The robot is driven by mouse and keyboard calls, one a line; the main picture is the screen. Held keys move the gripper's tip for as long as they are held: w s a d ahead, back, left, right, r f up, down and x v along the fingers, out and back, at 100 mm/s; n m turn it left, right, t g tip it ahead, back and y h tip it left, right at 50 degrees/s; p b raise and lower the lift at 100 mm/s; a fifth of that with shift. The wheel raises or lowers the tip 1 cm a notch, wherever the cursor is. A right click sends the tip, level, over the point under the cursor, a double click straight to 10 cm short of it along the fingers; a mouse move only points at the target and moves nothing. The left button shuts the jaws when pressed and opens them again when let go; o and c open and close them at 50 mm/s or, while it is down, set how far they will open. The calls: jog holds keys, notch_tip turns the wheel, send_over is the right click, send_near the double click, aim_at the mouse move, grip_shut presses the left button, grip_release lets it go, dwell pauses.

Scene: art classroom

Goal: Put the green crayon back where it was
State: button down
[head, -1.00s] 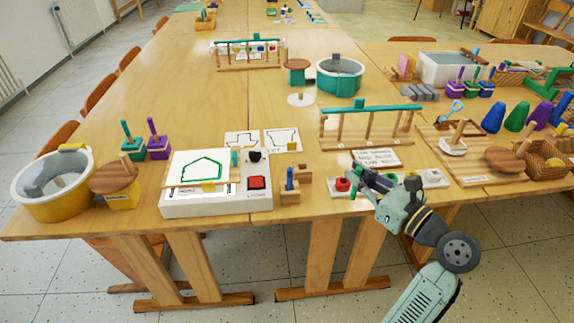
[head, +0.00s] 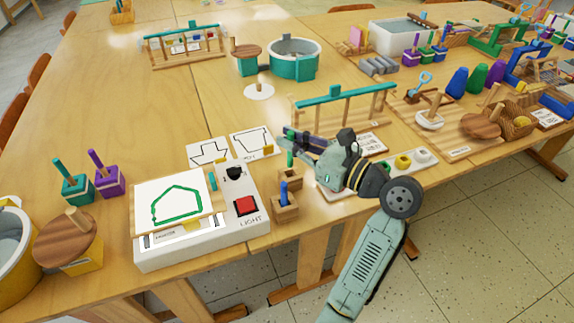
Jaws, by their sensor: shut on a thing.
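The green crayon (head: 290,158) is upright between the dark fingers of my gripper (head: 293,142), which is shut on it. It is held above and behind the small wooden holder (head: 286,210). A blue crayon (head: 283,192) stands upright in the holder's front part. A second wooden part of the holder lies just behind it, below the green crayon; whether the crayon's lower end touches it I cannot tell. Left of the holder is a white light box (head: 200,251) with a green outline drawn on its paper (head: 172,203).
A red button (head: 246,206) and a black knob (head: 234,173) are on the box. Outline cards (head: 252,143) lie behind it. A wooden rack with a teal bar (head: 340,95) stands behind my gripper. A board with a yellow piece (head: 403,161) is to the right.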

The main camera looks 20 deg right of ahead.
aim_at(291, 166)
jog(key=shift+f, duration=2.85)
jog(key=shift+f, duration=0.1)
jog(key=c, duration=1.7)
grip_release()
jog(key=shift+s+d, duration=0.15)
jog(key=b+v, duration=0.1)
jog(key=v, duration=1)
jog(key=shift+s+d, duration=0.15)
jog(key=shift+s, duration=0.1)
